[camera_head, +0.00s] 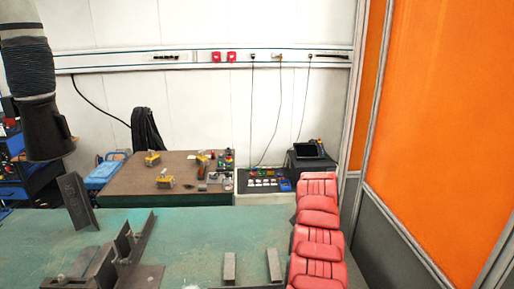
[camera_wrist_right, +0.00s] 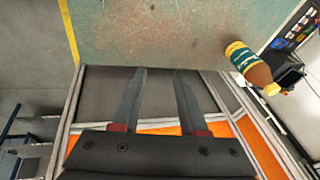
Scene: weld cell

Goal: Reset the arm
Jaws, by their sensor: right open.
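My right gripper (camera_wrist_right: 159,72) shows in the right wrist view. Its two dark fingers are apart with nothing between them, and their tips are over the edge area of a green worn table (camera_wrist_right: 150,30). Neither gripper shows in the head view, and my left gripper is in no view. The green table (camera_head: 200,240) fills the lower part of the head view.
Steel angle fixtures (camera_head: 125,245) and red padded items (camera_head: 317,230) are on the table. A dark ribbed hose (camera_head: 30,80) hangs at left. Orange panels (camera_head: 440,130) close the right.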

